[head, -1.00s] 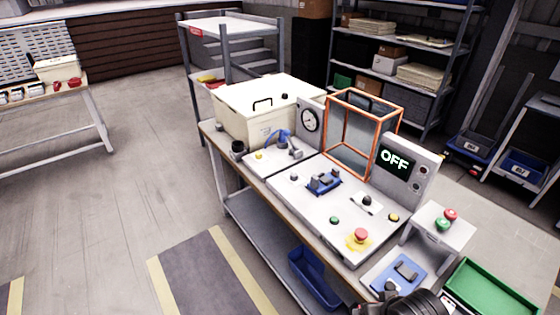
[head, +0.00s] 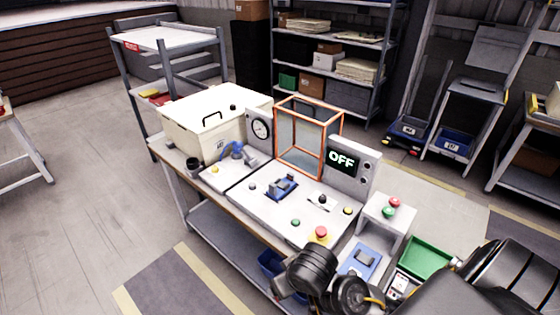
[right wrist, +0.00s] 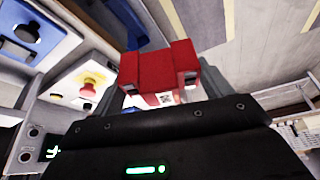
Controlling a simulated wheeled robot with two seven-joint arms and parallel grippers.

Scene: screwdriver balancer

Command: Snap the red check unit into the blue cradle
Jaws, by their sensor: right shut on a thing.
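In the right wrist view my right gripper (right wrist: 163,76) is shut on the red check unit (right wrist: 155,66), a blocky red piece with a small printed label below it. In the head view the blue cradle (head: 281,188), with dark grey upright parts, sits on the white panel of the bench and looks empty. My right arm comes in at the bottom right, its wrist below the panel's front corner. The red unit is hidden there. The blue part (right wrist: 28,28) at the wrist view's top left may be the cradle or another blue plate. My left gripper is out of view.
A red stop button (head: 321,233) stands at the panel's front corner. A blue plate with a grey fixture (head: 362,259), a green tray (head: 427,257) and a button box (head: 388,211) lie to the right. An orange-framed guard (head: 308,135) and OFF display (head: 342,161) stand behind the cradle.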

